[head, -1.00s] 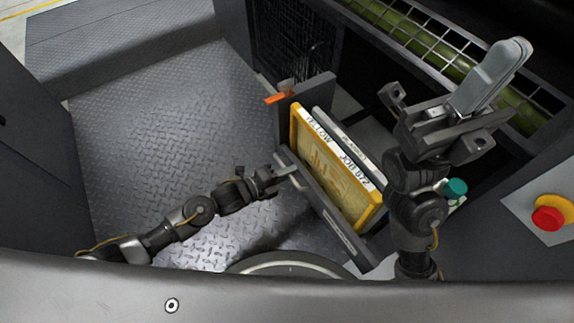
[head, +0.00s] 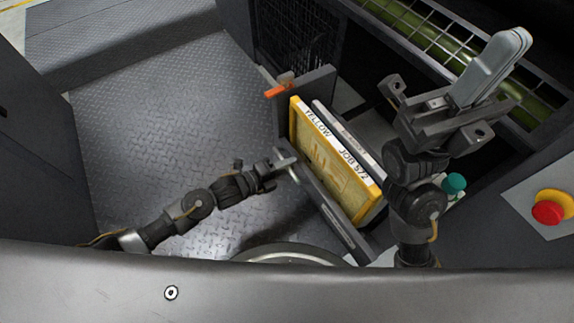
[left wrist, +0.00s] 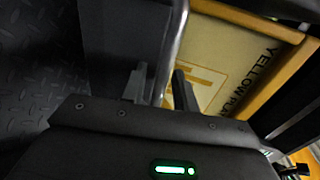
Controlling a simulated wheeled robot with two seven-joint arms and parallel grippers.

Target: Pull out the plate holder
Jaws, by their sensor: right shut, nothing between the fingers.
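The plate holder is a dark upright frame (head: 335,213) that stands out from the machine. It holds a yellow-edged plate (head: 335,163) lettered YELLOW and a job number, and a grey-edged plate (head: 345,132) behind it. My left gripper (head: 284,159) is at the holder's outer face, near the far end. In the left wrist view its fingers (left wrist: 160,88) are apart, with the metal handle bar (left wrist: 178,50) running between them. A gap shows on the bar's left; contact on the right is unclear. My right gripper (head: 507,52) is shut and empty, raised to the right of the plates.
An orange latch (head: 277,91) sits at the far end of the holder. A red button (head: 547,212) and a teal cap (head: 455,184) are on the right. A mesh guard (head: 430,35) over a green roller lies behind. The tread-plate floor (head: 150,130) on the left is clear.

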